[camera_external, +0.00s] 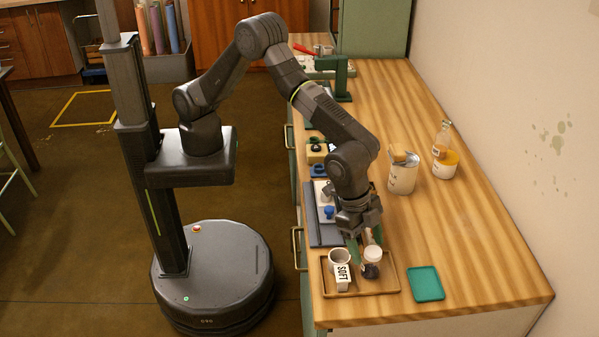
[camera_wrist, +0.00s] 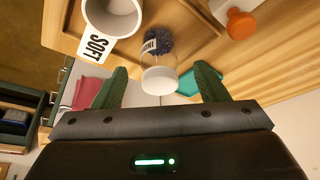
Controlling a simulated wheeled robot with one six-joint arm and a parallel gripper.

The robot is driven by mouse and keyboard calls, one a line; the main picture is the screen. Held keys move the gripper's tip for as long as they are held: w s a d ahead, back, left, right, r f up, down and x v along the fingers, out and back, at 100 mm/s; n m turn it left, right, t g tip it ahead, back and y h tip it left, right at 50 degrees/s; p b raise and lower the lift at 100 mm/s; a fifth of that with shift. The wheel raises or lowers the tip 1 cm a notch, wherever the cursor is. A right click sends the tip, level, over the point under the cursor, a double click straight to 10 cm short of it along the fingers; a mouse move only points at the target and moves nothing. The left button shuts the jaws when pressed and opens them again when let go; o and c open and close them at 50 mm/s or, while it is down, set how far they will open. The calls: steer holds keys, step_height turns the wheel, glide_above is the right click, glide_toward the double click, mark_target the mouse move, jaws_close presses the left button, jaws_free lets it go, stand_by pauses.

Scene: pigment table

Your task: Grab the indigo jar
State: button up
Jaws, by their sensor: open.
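The indigo jar, a small clear jar (camera_external: 371,270) with a white lid and dark blue contents, stands on a wooden tray (camera_external: 388,288) at the near end of the table. It also shows in the wrist view (camera_wrist: 158,66), lid toward me, with a partly visible label. My gripper (camera_external: 366,246) is over the tray, right by the jar, pointing down at a tilt. In the wrist view my two green fingers (camera_wrist: 160,90) are wide apart, with the jar's lid in line with the gap between them. Whether the fingers straddle the jar I cannot tell.
A white cup (camera_external: 338,265) tagged "SOFT" stands close left of the jar on the tray. A teal mat (camera_external: 426,284) lies right of the tray. A white container (camera_external: 403,173) and a bottle (camera_external: 442,138) stand farther back. The table's right side is clear.

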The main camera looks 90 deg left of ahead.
mark_target(376, 277)
steer(key=shift+p+x, duration=0.85)
steer(key=shift+x, duration=1.65)
steer(key=shift+d+r, duration=0.1)
steer(key=shift+d, duration=0.05)
steer(key=c, duration=1.1)
